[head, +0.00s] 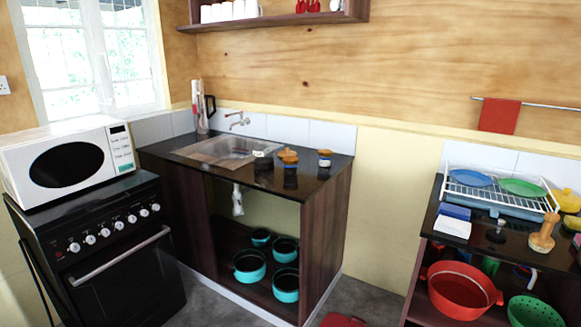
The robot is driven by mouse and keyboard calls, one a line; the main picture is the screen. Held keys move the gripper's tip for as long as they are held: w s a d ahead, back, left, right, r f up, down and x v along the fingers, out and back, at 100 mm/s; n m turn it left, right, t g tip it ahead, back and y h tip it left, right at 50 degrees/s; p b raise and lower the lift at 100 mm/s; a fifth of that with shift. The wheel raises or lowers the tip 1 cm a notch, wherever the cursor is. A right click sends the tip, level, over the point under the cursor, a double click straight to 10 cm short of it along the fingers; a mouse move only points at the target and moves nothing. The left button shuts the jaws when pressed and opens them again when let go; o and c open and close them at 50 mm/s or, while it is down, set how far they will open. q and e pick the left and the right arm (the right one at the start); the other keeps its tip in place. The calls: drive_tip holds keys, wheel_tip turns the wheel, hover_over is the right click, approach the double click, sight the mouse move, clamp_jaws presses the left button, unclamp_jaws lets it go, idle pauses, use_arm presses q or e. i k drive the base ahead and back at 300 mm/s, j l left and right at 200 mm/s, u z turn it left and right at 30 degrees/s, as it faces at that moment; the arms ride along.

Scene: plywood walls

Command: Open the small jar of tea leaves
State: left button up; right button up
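Several small containers stand on the black counter to the right of the sink. One jar (324,157) has an orange-brown top and a darker lower part. A second container (288,156) with an orange-brown top stands to its left. A third, dark one with a pale top (262,161) stands nearest the sink. I cannot tell at this size which of them holds tea leaves, and their lids look in place. Neither of my grippers is in view.
The sink counter (320,176) has an open shelf below with several teal pots (249,265). A black stove (115,240) with a white microwave (70,160) stands left. A right-hand counter holds a dish rack (497,188). Floor shows between the counters, with a red object (343,320) at the bottom.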

sight(289, 169)
drive_tip(key=i+j, duration=0.2)
drive_tip(key=i, duration=0.25)
drive_tip(key=i+j+z, duration=0.1)
drive_tip(key=i, duration=0.4)
drive_tip(key=i+j+z, duration=0.1)
drive_tip(key=i+j, duration=0.5)
drive_tip(key=i, duration=0.3)
